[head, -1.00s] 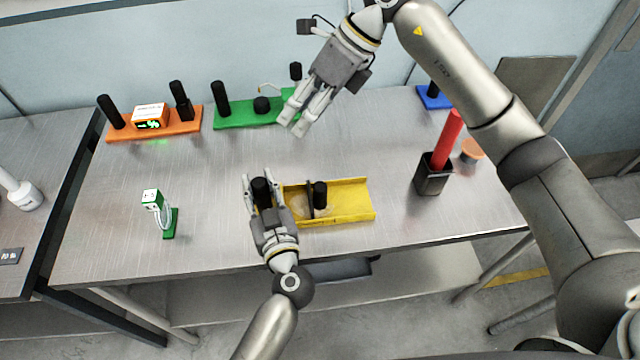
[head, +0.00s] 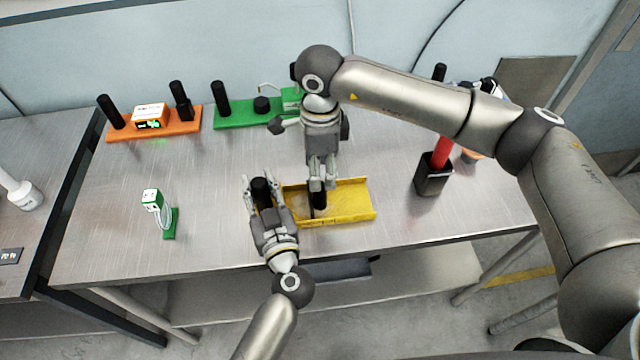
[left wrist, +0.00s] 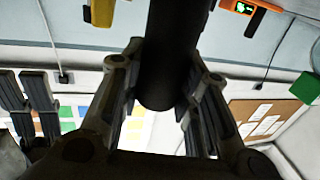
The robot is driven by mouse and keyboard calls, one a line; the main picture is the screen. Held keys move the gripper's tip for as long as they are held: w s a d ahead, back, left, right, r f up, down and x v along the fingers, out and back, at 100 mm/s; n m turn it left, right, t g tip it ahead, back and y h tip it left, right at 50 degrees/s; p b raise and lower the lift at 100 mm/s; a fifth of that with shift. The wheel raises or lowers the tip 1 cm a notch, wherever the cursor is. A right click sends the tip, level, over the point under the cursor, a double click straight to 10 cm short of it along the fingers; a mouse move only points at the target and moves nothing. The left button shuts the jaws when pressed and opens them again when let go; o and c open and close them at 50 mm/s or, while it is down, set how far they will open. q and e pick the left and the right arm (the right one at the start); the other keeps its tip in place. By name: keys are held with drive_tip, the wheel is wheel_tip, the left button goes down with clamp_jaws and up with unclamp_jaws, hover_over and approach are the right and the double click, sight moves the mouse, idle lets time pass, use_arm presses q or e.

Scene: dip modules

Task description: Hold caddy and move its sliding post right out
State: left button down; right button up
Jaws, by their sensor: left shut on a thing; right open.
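The yellow caddy (head: 350,200) lies on the metal table, an open tray with a dark divider and two black posts. My left gripper (head: 262,190) is shut on the black post at its left end (head: 261,188); in the left wrist view this dark post (left wrist: 168,60) stands between the fingers. The sliding post (head: 318,201) stands inside the tray, right of the divider. My right gripper (head: 320,182) is open, pointing down over the sliding post, with its fingers beside the post's top. Whether they touch it cannot be told.
An orange module (head: 185,125) and a green module (head: 232,118) with black handles stand at the back. A small green-and-white device (head: 152,198) is at left. A black holder with a red stick (head: 432,180) stands right of the caddy. The table between is clear.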

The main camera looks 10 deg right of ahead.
sight(318, 196)
wheel_tip(318, 196, down, 6)
drive_tip(key=shift+f, duration=0.15)
idle(0.3)
clamp_jaws()
